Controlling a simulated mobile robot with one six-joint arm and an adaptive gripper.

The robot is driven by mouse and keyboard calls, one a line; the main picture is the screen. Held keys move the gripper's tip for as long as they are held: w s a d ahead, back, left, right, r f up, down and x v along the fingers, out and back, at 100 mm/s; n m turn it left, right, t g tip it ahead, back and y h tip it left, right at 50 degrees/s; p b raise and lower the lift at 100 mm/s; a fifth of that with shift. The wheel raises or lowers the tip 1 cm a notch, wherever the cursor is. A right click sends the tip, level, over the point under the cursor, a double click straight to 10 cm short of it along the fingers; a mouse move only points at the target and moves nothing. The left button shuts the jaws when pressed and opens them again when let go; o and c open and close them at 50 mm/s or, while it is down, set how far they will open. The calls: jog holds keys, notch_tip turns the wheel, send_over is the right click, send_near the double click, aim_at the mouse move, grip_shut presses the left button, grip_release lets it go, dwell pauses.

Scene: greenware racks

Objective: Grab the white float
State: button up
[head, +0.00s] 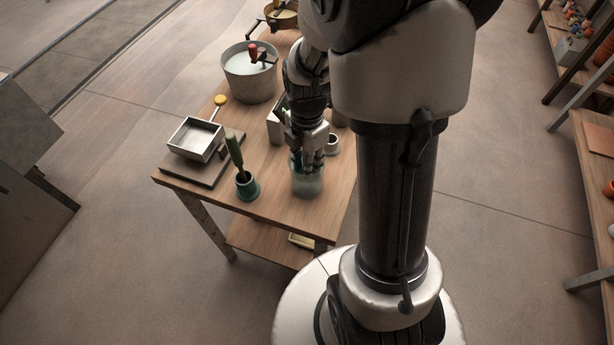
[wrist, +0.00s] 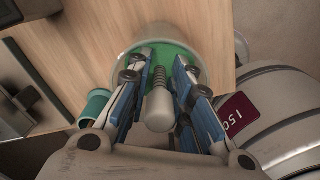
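The white float (wrist: 158,108) shows in the wrist view as a ribbed pale rod with a narrower part reaching toward green liquid. It stands between the fingers of my gripper (wrist: 163,72), with small gaps visible on both sides, so the fingers look open around it. The float is in a clear round jar (wrist: 206,60) with green liquid. In the head view my gripper (head: 308,166) points down into the jar (head: 308,186) near the table's front right corner. The float is hidden there by the fingers.
On the wooden table (head: 280,212), a green cup (head: 247,187) with a green-handled tool stands left of the jar. A square tray (head: 195,138) lies farther left. A large bucket (head: 248,85) stands behind.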

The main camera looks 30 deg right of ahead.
jog(key=shift+c, duration=0.4)
grip_shut()
jog(key=shift+r, duration=0.1)
